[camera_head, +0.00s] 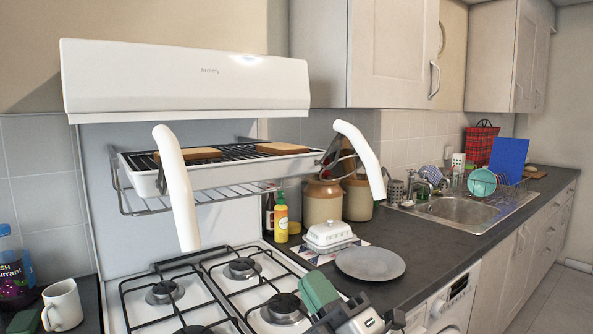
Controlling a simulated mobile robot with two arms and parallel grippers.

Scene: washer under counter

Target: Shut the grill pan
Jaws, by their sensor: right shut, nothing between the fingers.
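The grill pan (210,181) is a white tray with a black rack, sticking out below the white grill hood (185,85). Two slices of bread (188,155) (281,148) lie on its rack. Two white curved handles, one at the left (177,190) and one at the right (361,160), stand at its front. My right gripper (318,291), with green fingers, is shut and empty. It is low at the bottom of the picture, over the front right of the hob and apart from the pan.
A wire shelf (205,198) is under the pan. The gas hob (228,290) is below. A grey plate (370,263), a white butter dish (329,235), a yellow bottle (281,218) and jars (322,202) stand to the right. A mug (62,305) and a dark bottle (14,275) stand at left.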

